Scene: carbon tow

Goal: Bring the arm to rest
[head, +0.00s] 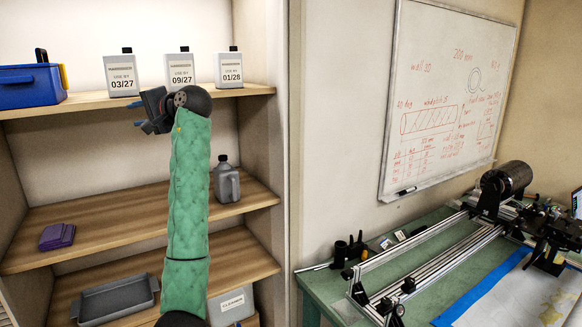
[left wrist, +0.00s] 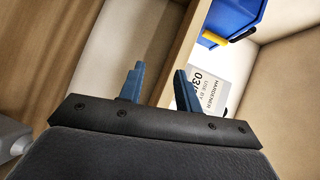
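My left arm in its green sleeve (head: 189,190) reaches up in front of the shelves. My left gripper (head: 136,111) is by the upper shelf's front edge, just below the white bottle marked 03/27 (head: 121,75). In the left wrist view its two blue fingers (left wrist: 158,84) stand apart with nothing between them. That bottle's label (left wrist: 205,85), reading HARDENER, shows beyond the right finger; I cannot tell the exact gap. My right gripper is not in view.
White bottles marked 09/27 (head: 180,68) and 01/28 (head: 228,70) and a blue bin (head: 30,88) share the upper shelf (head: 80,104). A grey jug (head: 226,183) and purple case (head: 57,237) are lower. A green bench (head: 325,285) with a railed machine stands right.

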